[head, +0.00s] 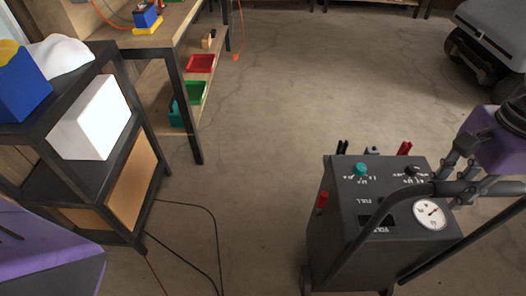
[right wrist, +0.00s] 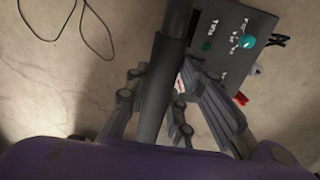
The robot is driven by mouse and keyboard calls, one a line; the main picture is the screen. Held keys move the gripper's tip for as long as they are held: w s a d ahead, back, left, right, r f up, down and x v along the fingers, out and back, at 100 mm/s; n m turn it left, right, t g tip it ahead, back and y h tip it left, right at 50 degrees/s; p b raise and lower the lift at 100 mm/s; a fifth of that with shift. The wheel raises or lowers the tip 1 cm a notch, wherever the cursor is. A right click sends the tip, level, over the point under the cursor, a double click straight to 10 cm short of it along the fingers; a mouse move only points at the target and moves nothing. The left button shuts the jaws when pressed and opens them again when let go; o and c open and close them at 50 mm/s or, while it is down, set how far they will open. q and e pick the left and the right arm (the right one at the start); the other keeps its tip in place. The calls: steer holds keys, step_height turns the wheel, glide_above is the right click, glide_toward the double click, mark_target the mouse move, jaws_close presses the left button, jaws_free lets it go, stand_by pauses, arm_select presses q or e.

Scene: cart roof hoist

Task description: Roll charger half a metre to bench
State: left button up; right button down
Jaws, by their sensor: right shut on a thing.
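The charger (head: 340,218) is a dark grey box on wheels at the lower right of the head view, with a teal knob, a round white gauge and red and black clamps. Its top panel also shows in the right wrist view (right wrist: 222,25). My right gripper (head: 452,186) is shut on the charger's dark bar handle (head: 372,238); in the right wrist view its fingers lie on both sides of the handle (right wrist: 172,60). The wooden bench (head: 160,38) with dark legs stands at the upper left. My left gripper is out of view; only a purple part of mine shows at lower left.
A dark shelf cart (head: 138,215) with a white box (head: 92,120) and a blue bin (head: 22,88) stands at left. Black cables (head: 190,207) lie on the floor beside it. A grey vehicle (head: 492,35) is at upper right. The concrete floor between bench and charger is clear.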

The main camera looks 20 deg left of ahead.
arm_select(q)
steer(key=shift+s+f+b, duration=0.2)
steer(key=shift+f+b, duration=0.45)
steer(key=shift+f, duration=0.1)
arm_select(e)
steer(key=w+a, duration=0.3)
steer(key=w, duration=0.6)
steer(key=shift+a, duration=0.3)
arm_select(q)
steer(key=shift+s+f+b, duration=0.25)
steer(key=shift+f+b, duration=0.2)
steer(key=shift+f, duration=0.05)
arm_select(e)
steer(key=w+a, duration=0.3)
steer(key=w, duration=0.6)
steer(key=shift+a, duration=0.4)
steer(key=shift+w, duration=0.1)
